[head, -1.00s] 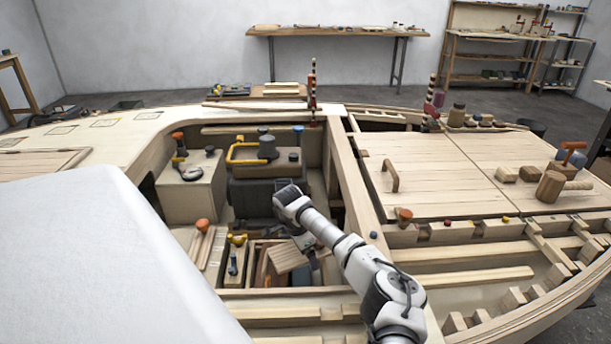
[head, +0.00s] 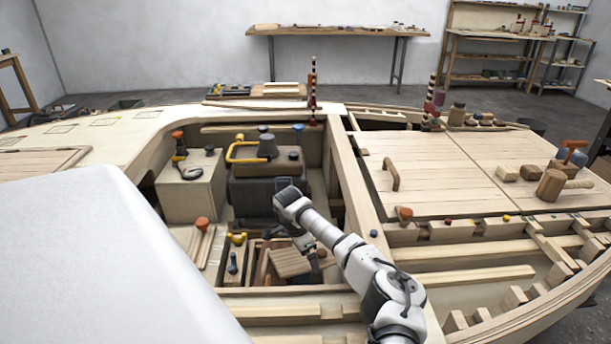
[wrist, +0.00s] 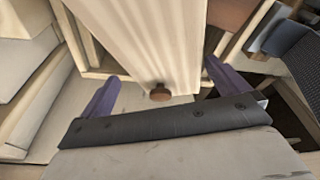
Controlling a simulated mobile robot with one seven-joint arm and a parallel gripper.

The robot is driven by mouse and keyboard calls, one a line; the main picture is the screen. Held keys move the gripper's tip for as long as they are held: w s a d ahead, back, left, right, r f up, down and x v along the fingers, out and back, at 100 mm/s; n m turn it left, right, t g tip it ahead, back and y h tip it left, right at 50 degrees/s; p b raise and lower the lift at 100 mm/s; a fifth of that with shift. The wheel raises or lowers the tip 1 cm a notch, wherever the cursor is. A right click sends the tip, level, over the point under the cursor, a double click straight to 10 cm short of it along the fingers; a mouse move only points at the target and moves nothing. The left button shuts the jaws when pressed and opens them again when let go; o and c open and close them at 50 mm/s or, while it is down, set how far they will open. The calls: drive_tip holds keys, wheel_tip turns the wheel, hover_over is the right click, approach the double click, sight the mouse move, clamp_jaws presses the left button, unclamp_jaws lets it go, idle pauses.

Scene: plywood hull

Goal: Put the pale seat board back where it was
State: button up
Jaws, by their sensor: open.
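The pale seat board (head: 290,263) lies at an angle over the small compartments in the open well of the hull, in the lower middle of the head view. In the wrist view the pale board (wrist: 140,40) runs away from my gripper, with a round brown knob (wrist: 160,92) near its close end. My gripper (wrist: 163,88) is open, one purple finger on each side of that end and apart from it. In the head view my gripper (head: 311,258) is at the board's right end, partly hidden by my wrist.
A dark box with a yellow handle (head: 243,152) stands behind the compartments. A pale wooden box (head: 190,190) stands at the left. An orange-topped tool (head: 202,226) lies left of the compartments. A pale beam (head: 355,190) borders the well on the right.

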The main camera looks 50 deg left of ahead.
sight(300, 258)
drive_tip(key=v, duration=0.8)
drive_tip(key=shift+r+b, duration=0.2)
drive_tip(key=shift+b, duration=0.2)
